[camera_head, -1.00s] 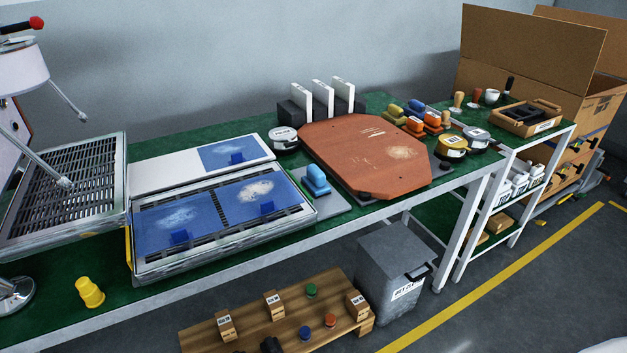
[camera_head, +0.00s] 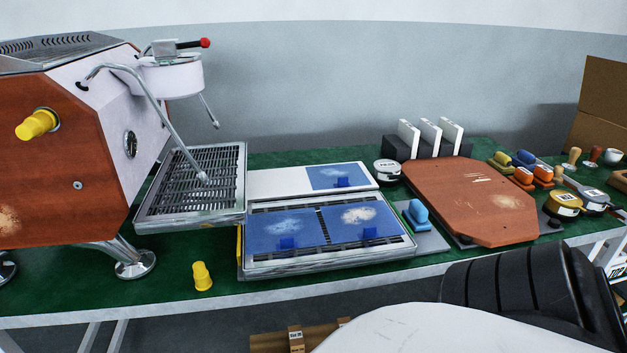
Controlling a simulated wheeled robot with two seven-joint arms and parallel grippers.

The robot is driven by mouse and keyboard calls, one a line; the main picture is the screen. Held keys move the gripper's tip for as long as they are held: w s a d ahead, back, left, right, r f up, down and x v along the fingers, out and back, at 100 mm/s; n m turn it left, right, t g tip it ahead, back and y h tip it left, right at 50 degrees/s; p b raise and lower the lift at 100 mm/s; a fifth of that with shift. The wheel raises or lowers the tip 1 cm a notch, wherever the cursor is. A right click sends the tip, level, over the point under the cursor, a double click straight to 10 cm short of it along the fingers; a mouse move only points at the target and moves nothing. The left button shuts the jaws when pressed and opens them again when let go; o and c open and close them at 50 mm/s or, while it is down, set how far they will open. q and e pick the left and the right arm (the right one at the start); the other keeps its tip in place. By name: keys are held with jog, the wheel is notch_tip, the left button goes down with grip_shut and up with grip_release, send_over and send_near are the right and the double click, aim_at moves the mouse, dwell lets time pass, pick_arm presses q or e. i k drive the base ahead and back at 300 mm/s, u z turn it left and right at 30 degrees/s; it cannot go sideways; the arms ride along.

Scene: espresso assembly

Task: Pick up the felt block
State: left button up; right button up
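I cannot tell for certain which piece is the felt block. A light blue block (camera_head: 418,214) stands on a grey pad (camera_head: 432,241), just right of the blue-covered tray. Several small blocks lie at the back right, among them a yellow one (camera_head: 500,160) and an orange one (camera_head: 543,174). A white and black part of my own arm fills the lower right, apart from all of these in the picture. Neither of my grippers shows.
The espresso machine (camera_head: 60,150) stands at the left, with a yellow knob-like piece (camera_head: 202,276) on the green table. A slatted tray (camera_head: 258,263) with blue sheets and a red-brown panel (camera_head: 470,203) take up the middle. Bare green table (camera_head: 60,285) shows front left.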

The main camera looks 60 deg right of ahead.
aim_at(417, 216)
jog(key=u, duration=1.3)
jog(key=k, duration=2.25)
jog(key=z, duration=1.25)
